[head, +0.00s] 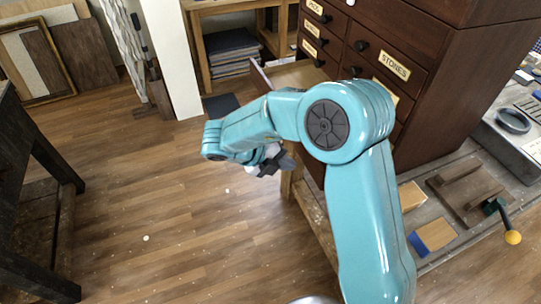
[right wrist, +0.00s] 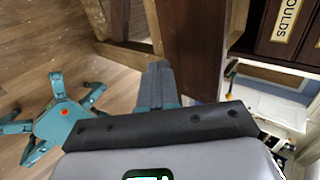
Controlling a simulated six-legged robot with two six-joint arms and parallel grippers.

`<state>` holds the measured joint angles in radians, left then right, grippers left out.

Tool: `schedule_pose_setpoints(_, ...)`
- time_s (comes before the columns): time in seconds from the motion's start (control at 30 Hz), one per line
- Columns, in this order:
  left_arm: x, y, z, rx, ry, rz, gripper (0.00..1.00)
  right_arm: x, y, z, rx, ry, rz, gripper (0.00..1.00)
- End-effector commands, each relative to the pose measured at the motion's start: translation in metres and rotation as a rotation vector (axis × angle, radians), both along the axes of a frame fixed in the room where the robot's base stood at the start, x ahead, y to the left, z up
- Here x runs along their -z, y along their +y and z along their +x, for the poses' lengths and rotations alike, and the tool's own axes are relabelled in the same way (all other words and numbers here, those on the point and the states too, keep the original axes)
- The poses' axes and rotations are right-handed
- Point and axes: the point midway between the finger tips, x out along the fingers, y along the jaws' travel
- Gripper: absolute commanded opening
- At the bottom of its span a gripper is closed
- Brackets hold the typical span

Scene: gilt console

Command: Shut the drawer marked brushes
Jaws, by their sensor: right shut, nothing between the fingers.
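The dark wooden drawer cabinet (head: 455,85) stands at the upper right of the head view. A drawer (head: 292,76) sticks out of its left-facing front, partly hidden behind my right arm. No label reading brushes is legible. My right gripper (head: 275,162) is below and in front of the open drawer, empty with its dark fingers together. In the right wrist view its closed fingers (right wrist: 158,82) point toward a brown wooden panel (right wrist: 190,45); I cannot tell whether they touch it. A drawer labelled MOULDS (right wrist: 285,25) shows at the right there. My left gripper is out of view.
A drawer labelled STONES (head: 394,66) is on the cabinet. A workbench top (head: 440,250) below carries a wooden block (head: 433,235) and a yellow-knobbed tool (head: 511,237). A shelf with stacked sheets (head: 230,52) stands behind. Wooden floor (head: 140,210) lies open to the left.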

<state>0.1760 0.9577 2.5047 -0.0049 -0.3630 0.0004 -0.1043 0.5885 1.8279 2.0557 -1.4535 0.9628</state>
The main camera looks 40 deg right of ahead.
Motion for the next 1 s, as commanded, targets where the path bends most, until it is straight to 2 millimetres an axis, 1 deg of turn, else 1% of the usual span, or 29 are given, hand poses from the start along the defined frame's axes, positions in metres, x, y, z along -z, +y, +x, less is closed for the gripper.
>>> schedule_pose_setpoints(0.03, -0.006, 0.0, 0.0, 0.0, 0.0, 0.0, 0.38, -0.005, -0.01, -0.002, 0.004, -0.003, -0.001, 0.0)
schedule_pose_setpoints(0.2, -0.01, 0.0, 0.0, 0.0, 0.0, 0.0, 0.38, -0.004, -0.027, -0.006, 0.001, -0.003, -0.002, 0.0)
schedule_pose_setpoints(0.33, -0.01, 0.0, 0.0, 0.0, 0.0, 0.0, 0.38, -0.003, -0.031, -0.007, -0.002, -0.003, -0.001, 0.0)
schedule_pose_setpoints(0.67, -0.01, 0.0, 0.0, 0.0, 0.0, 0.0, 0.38, -0.002, -0.032, -0.007, -0.002, -0.003, -0.002, 0.0)
schedule_pose_setpoints(0.77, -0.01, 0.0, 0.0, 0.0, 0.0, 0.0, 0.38, -0.003, -0.035, -0.008, -0.001, -0.003, -0.002, 0.0)
schedule_pose_setpoints(0.87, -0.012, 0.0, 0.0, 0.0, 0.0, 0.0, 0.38, -0.003, -0.043, -0.01, 0.0, -0.004, -0.002, 0.0)
schedule_pose_setpoints(0.97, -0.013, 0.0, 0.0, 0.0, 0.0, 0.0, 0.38, -0.003, -0.057, -0.014, 0.001, -0.003, -0.001, 0.0)
schedule_pose_setpoints(1.0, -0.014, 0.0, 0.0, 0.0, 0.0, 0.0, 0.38, -0.004, -0.065, -0.016, 0.001, -0.003, -0.002, 0.0)
